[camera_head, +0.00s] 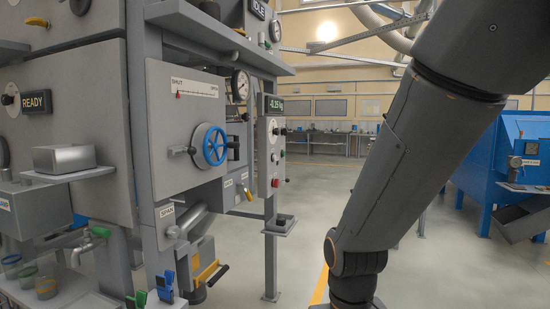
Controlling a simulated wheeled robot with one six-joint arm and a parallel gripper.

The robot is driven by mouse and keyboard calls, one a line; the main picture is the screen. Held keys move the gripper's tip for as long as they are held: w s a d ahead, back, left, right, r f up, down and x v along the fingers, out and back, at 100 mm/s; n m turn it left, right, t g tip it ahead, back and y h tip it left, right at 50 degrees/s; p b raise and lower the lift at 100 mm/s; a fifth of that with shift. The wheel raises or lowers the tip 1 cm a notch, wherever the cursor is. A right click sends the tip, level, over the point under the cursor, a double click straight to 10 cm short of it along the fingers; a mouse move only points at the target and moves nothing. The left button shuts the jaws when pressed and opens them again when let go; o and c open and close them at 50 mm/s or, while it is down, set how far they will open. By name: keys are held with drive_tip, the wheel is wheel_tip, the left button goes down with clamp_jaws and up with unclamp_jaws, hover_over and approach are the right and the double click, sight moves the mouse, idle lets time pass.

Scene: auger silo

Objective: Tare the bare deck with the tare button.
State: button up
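A narrow grey control panel (269,150) stands on a post right of the blue handwheel. Its small green-lit display (275,104) seems to read about -0.15 kg. Below the display are a round white dial or knob (273,127) and a small red button (275,183). Small knobs also stick out from the panel's right side. I cannot read which button is marked tare. A small grey shelf (280,230) with a dark block on it sits low on the post; I cannot tell if it is the deck. My gripper is out of view; only my arm's links show at right.
The blue handwheel (209,146) sits on a grey housing left of the panel. A pressure gauge (240,85) is above. A metal box (64,158) rests on a left shelf beside a READY sign (37,101). A blue cabinet (500,170) stands right. Open floor lies between.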

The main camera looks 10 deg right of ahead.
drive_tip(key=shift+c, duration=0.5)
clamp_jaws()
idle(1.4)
